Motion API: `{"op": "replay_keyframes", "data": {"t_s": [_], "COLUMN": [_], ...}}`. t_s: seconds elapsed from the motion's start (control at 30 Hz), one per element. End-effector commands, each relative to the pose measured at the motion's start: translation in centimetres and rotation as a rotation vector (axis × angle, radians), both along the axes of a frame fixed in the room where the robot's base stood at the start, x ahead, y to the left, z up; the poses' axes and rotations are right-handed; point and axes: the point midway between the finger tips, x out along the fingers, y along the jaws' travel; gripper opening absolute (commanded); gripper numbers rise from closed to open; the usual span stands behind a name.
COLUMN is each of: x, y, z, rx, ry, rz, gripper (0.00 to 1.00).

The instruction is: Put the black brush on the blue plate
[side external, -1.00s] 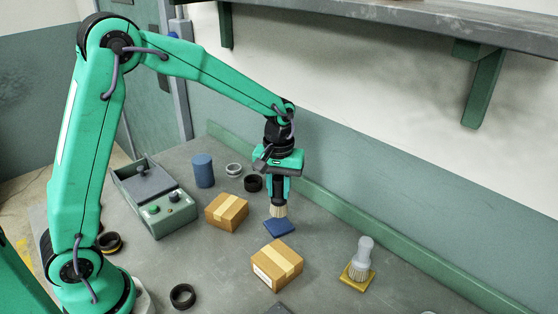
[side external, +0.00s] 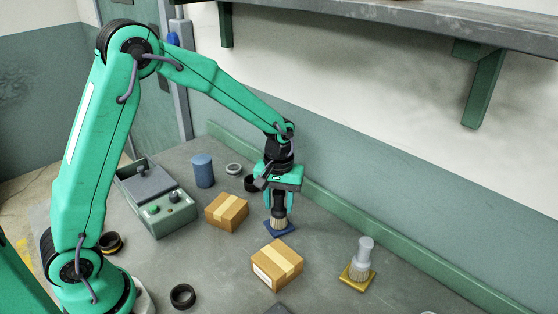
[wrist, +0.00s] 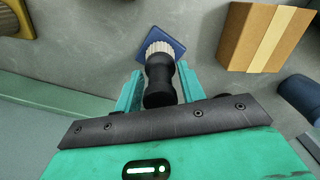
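The black brush (side external: 279,206) stands upright, bristles down, on the blue plate (side external: 289,231). In the wrist view the brush's black handle (wrist: 160,80) points toward me and its pale bristles rest over the blue plate (wrist: 178,43). My gripper (side external: 279,208) is open around the handle, one finger on each side. In the wrist view my gripper (wrist: 160,85) shows a gap between its fingers and the handle.
A cardboard box (side external: 277,267) lies in front of the plate and another box (side external: 226,212) to its left. A grey brush (side external: 362,254) stands on a yellow plate (side external: 356,277) at the right. A blue cylinder (side external: 203,170) stands farther back. The green rail (side external: 340,215) runs behind.

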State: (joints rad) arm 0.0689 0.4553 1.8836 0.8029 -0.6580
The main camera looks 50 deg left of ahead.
Motion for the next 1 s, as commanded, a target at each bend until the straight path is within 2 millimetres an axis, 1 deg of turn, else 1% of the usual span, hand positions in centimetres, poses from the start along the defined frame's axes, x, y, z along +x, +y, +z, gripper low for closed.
{"op": "replay_keyframes", "data": {"t_s": [0.37,0.57,0.77,1.0], "x": [0.0,0.0,0.1,0.1], "y": [0.0,0.0,0.0,0.0], "z": [0.1,1.1,3.5,7.4], "rx": [0.0,0.0,0.0,0.0], "ry": [-0.001,-0.001,-0.005,-0.004], "rz": [0.0,0.0,0.0,0.0], "gripper": [0.46,0.46,0.46,0.46]}}
